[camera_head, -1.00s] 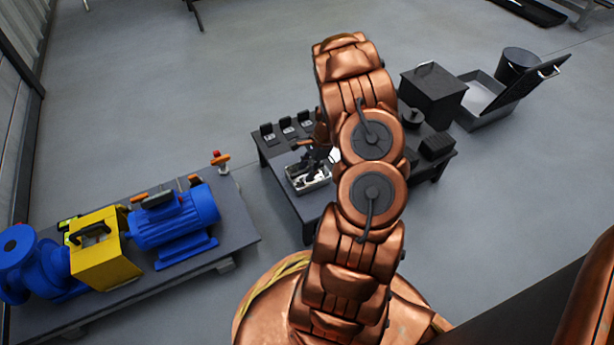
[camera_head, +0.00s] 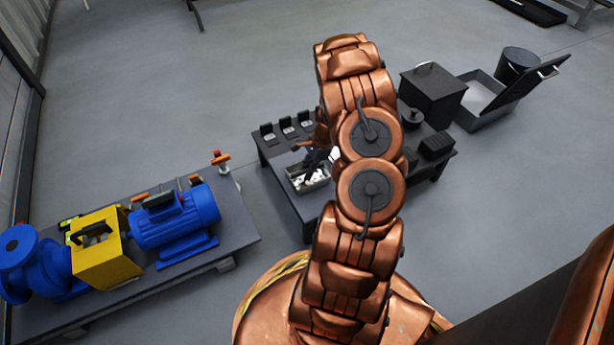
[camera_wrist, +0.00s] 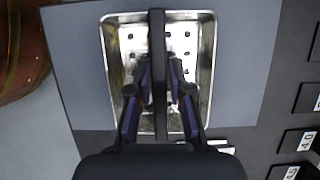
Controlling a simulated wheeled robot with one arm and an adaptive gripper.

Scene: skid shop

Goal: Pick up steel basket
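The steel basket (camera_wrist: 205,60) is a shiny rectangular tray with a perforated floor, seen from above in the wrist view. A dark bar-like handle (camera_wrist: 157,40) runs over its middle, lengthwise in the picture. My gripper (camera_wrist: 160,78) is over the basket, with one finger on each side of the bar. The fingers are apart and narrow gaps show beside the bar; contact is not visible. In the head view the basket (camera_head: 322,181) sits on the dark table, partly hidden by my gripper and arm.
Small labelled black holders (camera_head: 286,126) line the table (camera_head: 300,205) beside the basket. A black box (camera_head: 433,95) and an open-lidded tray (camera_head: 485,118) stand to the right. A blue motor (camera_head: 178,222) and yellow guard (camera_head: 105,245) occupy the left bench.

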